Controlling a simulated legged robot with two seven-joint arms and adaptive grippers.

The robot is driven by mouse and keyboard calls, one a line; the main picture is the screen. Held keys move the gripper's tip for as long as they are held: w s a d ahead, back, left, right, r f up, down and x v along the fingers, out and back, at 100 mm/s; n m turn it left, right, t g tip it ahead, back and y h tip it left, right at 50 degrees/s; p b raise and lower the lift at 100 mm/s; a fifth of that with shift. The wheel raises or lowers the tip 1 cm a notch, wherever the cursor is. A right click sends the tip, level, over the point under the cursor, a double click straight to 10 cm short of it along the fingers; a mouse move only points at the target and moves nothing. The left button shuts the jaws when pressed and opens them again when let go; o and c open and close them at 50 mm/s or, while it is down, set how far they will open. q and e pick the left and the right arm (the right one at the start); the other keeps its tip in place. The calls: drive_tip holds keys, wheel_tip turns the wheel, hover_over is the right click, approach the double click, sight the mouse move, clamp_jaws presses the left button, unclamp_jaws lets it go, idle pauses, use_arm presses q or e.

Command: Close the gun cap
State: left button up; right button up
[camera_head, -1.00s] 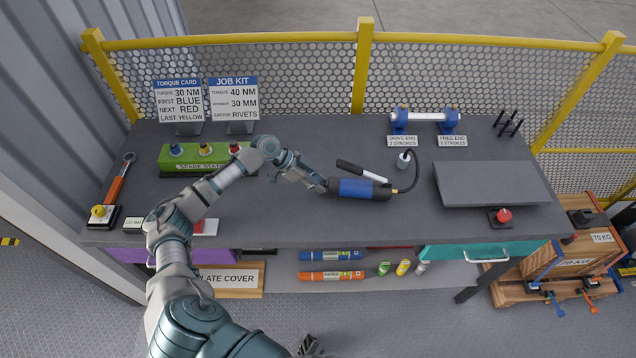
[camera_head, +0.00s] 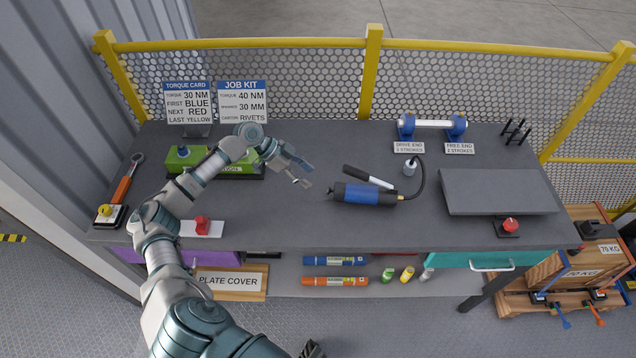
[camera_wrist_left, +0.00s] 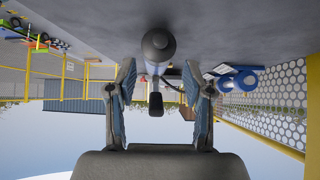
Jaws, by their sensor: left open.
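The grease gun (camera_head: 365,194) lies on the bench with a blue barrel, a black lever (camera_head: 368,176) and a black hose at its right end. Its dark end cap (camera_head: 337,191) faces left, towards my left gripper; I cannot tell how far it is closed. My left gripper (camera_head: 303,173) is open and empty, a little up and left of the cap, apart from it. In the left wrist view the gun (camera_wrist_left: 158,45) shows end-on beyond the two spread fingers (camera_wrist_left: 160,80). A dark part at the bottom edge may be my right gripper (camera_head: 312,349); its jaws are unclear.
My left arm passes over the green spare station (camera_head: 185,160). The hose runs to a small grey fitting (camera_head: 410,167). A grey raised panel (camera_head: 500,192) and a red button (camera_head: 509,225) are at right. Bench in front of the gun is clear.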

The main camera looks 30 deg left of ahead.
use_arm(q)
drive_tip(key=v, duration=0.3)
drive_tip(key=shift+s+a+r, duration=0.1)
drive_tip(key=shift+a+r, duration=0.15)
